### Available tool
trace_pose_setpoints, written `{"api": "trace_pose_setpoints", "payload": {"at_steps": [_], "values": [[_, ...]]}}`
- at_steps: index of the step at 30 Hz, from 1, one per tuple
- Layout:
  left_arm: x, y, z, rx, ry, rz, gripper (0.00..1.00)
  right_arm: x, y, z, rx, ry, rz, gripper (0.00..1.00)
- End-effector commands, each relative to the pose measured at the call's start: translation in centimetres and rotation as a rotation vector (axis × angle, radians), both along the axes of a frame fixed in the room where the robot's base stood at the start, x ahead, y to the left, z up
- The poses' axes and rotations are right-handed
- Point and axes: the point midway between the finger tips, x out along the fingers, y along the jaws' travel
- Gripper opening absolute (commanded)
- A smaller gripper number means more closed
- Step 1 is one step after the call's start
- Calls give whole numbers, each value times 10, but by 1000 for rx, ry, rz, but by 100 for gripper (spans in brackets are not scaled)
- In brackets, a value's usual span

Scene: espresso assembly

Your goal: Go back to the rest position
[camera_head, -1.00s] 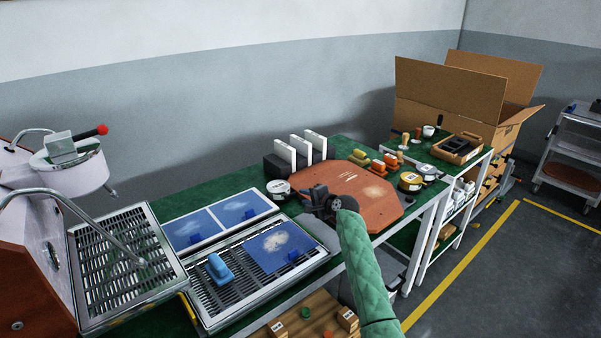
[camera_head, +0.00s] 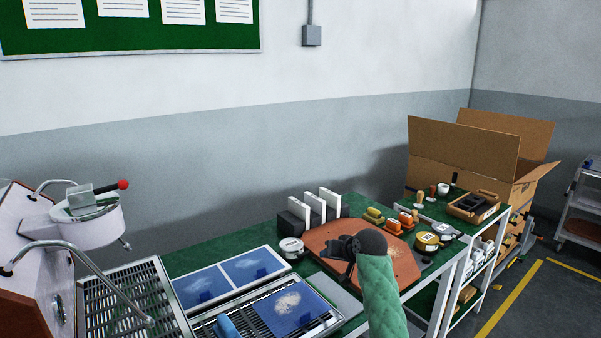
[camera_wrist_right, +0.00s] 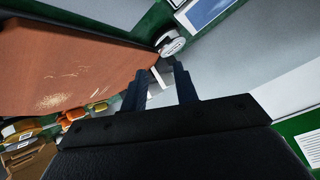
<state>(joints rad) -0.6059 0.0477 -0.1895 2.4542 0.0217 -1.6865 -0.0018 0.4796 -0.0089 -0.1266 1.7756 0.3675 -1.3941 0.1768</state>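My right gripper (camera_head: 336,246) is in the head view, in front of the orange-brown octagonal mat (camera_head: 318,241), with my green-sleeved arm behind it. In the right wrist view my right gripper (camera_wrist_right: 162,76) has its two dark fingers apart, with nothing held between them. The mat also fills the upper left of that view (camera_wrist_right: 70,55). My left gripper is in neither view.
A lever espresso machine (camera_head: 25,260) stands at the left. Blue panels (camera_head: 250,266) lie beside its slatted drip tray (camera_head: 120,300). White upright cards (camera_head: 312,208) stand behind the mat. An open cardboard box (camera_head: 465,145) is at the back right.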

Motion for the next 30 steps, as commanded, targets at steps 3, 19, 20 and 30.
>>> {"api": "trace_pose_setpoints", "payload": {"at_steps": [3, 19, 20, 30], "values": [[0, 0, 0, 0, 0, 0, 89, -46, -12, -4, -121, -10, 24, 30], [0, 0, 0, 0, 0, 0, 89, -248, -51, -76, -376, 106, 26, 30], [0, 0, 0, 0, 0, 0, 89, -258, -53, -80, -380, 115, 24, 30], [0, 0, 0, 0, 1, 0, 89, -369, -62, -129, -405, 214, 25, 30]]}}
